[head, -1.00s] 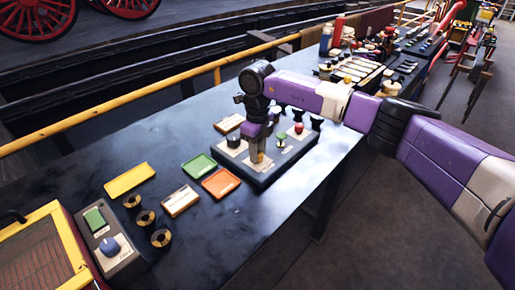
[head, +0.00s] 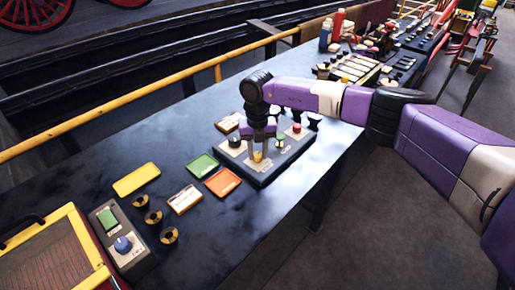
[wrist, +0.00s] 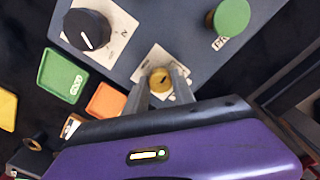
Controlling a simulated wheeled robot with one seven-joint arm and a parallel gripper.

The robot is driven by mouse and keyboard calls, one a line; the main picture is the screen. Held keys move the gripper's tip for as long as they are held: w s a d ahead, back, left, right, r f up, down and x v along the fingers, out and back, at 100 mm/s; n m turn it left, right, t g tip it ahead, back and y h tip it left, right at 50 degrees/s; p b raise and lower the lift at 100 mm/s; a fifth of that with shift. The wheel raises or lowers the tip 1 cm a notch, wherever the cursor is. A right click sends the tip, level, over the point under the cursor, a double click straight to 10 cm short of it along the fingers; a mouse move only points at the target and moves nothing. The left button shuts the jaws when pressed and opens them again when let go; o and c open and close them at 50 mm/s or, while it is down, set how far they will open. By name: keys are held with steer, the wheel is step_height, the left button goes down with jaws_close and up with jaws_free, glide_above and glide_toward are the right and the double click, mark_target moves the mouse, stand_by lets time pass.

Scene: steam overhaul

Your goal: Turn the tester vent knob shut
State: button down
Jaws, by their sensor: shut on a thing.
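The tester (head: 262,178) is a dark flat box on the bench with several knobs and buttons. Its small brass-yellow knob (wrist: 160,82), apparently the vent knob, sits on a pale label plate and bears a dark pointer mark. My gripper (wrist: 160,84) points down with one finger on each side of this knob, shut on it. In the head view the knob (head: 257,156) shows between the fingertips. The plate's lettering is mostly hidden or too small to read.
On the tester, a black knob (wrist: 87,29) and a green button (wrist: 230,17) stand near the gripper. A green tray (head: 202,166) and an orange tray (head: 222,183) lie beside it. Brass rings (head: 153,216) and a control box (head: 122,243) are at front left.

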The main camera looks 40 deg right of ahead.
mark_target(258, 154)
steer(key=shift+r+m+p, duration=0.1)
steer(key=shift+m+p, duration=0.2)
steer(key=shift+m, duration=0.2)
steer(key=c, duration=1.1)
jaws_free()
steer(key=shift+o, duration=0.2)
steer(key=shift+r+b, duration=0.65)
steer(key=shift+r, duration=3.2)
